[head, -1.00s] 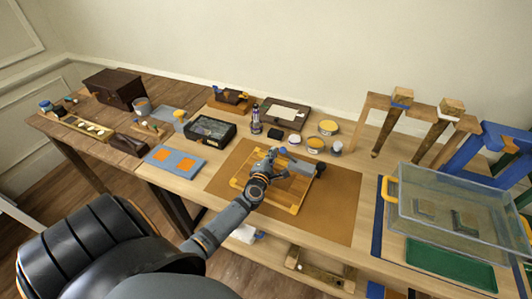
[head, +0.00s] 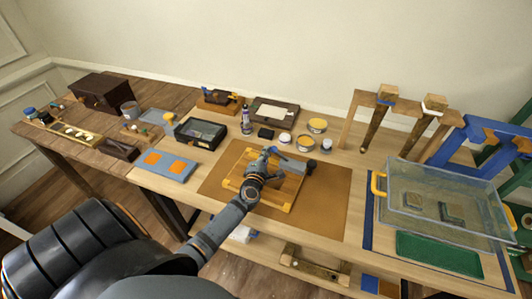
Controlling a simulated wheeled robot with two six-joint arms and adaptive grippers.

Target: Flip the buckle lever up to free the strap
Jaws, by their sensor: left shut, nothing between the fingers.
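My left gripper (head: 271,156) reaches over a light wooden board (head: 289,208) on the brown mat. Its fingers are shut with nothing between them. A grey bar (head: 290,163) with a dark round end (head: 311,164) shows just right of the fingers, over the board's far right side. I cannot tell whether this bar is the buckle lever, or whether the fingers touch it. The strap is not clear at this size, and my wrist covers the middle of the board. My right gripper is not in view.
The brown mat (head: 320,205) is bare right of the board. Small tins (head: 317,125) and a dark-framed box (head: 201,133) stand behind. A clear tub (head: 440,195) is at the right, a blue pad (head: 164,165) at the left.

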